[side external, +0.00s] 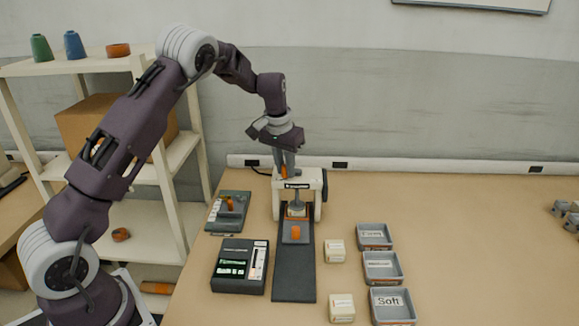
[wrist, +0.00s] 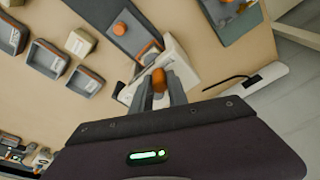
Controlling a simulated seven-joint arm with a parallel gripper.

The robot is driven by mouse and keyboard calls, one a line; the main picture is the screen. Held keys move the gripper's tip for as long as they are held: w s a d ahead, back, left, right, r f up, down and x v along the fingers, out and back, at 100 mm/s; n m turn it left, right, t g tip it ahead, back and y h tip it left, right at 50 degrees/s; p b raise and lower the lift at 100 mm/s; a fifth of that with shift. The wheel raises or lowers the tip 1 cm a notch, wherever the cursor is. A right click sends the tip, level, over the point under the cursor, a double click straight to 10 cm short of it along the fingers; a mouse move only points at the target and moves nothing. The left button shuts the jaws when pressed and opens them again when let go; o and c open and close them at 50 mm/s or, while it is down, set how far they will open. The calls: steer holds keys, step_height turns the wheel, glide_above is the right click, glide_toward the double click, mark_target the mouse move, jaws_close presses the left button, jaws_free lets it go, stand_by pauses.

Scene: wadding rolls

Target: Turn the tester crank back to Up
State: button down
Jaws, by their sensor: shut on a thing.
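The tester (side external: 313,180) is a cream press with a long dark base (side external: 294,275), standing at the middle of the table in the side view. Its crank has an orange knob (side external: 284,172), also seen in the wrist view (wrist: 159,80). My gripper (side external: 285,163) points down at the tester's top and is shut on the crank knob, with a finger on either side in the wrist view (wrist: 160,94). The fingers partly hide the crank arm, so its exact position is hard to tell. An orange roll (side external: 296,232) sits on the base in front of the press.
Three grey labelled trays stand at right, the nearest reading Soft (side external: 392,305). Two cream blocks (side external: 335,251) stand beside the base. A dark display box (side external: 240,266) and a grey device (side external: 222,213) are at left. A power strip (wrist: 255,85) runs behind. The far right table is mostly clear.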

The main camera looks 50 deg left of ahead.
steer(key=shift+w+d, duration=0.15)
steer(key=shift+d, duration=0.4)
steer(key=shift+w+d, duration=0.15)
steer(key=shift+d, duration=0.4)
steer(key=shift+w+d, duration=0.95)
steer(key=shift+w+d, duration=0.1)
steer(key=shift+w, duration=1.25)
